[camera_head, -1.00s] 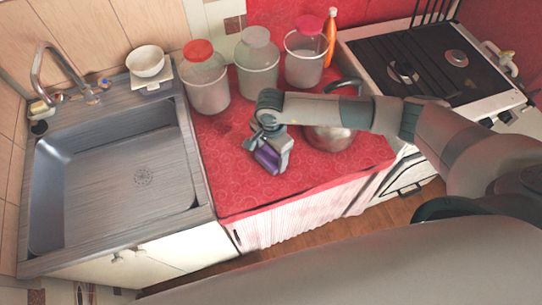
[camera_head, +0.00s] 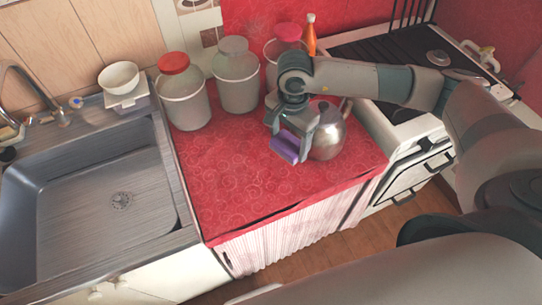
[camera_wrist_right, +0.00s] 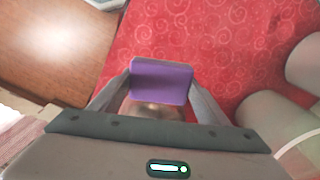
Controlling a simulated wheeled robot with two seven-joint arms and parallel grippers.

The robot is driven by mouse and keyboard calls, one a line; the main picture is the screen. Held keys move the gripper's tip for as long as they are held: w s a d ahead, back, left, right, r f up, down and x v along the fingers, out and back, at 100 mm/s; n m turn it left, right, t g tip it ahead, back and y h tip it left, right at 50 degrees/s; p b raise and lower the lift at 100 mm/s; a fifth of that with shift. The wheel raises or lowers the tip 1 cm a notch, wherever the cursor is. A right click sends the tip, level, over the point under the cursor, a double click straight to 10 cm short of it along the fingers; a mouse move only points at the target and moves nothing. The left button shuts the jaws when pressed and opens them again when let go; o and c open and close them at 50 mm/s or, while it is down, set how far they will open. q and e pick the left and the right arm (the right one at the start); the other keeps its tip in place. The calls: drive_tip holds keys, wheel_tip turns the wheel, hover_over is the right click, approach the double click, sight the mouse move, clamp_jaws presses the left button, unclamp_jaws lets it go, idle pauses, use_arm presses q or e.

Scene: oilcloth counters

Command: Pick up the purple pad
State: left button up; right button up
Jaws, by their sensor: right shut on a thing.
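The purple pad (camera_head: 285,148) is a small flat block at the fingertips of my right gripper (camera_head: 290,143), above the red counter. In the right wrist view the pad (camera_wrist_right: 161,80) sits between the two fingers of my right gripper (camera_wrist_right: 160,88), which are shut on its sides. The part of the counter behind the pad is hidden. My left gripper is not in view.
A metal kettle (camera_head: 328,135) stands close beside the right gripper. Jars with red (camera_head: 184,98), grey (camera_head: 237,80) and pink (camera_head: 284,52) lids line the back. The sink (camera_head: 100,200) is at left, the stove (camera_head: 385,70) at right. The front of the red counter (camera_head: 240,195) is clear.

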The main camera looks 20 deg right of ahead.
sight(297, 142)
drive_tip(key=shift+s+d+r+b, duration=0.1)
drive_tip(key=shift+d+r+b, duration=0.1)
drive_tip(key=shift+d+r, duration=0.4)
drive_tip(key=shift+s+d+r+b, duration=0.1)
drive_tip(key=shift+d+r+b, duration=0.15)
drive_tip(key=shift+d, duration=0.55)
drive_tip(key=shift+o, duration=1.4)
drive_tip(key=shift+c, duration=1.2)
drive_tip(key=shift+a+r+n, duration=0.3)
drive_tip(key=shift+n, duration=0.1)
drive_tip(key=s+a+r+n, duration=0.3)
drive_tip(key=a+r+n, duration=0.2)
drive_tip(key=r+n, duration=0.3)
drive_tip(key=shift+s+a+r+n, duration=0.15)
drive_tip(key=shift+s+r+n, duration=0.1)
drive_tip(key=shift+n, duration=1.95)
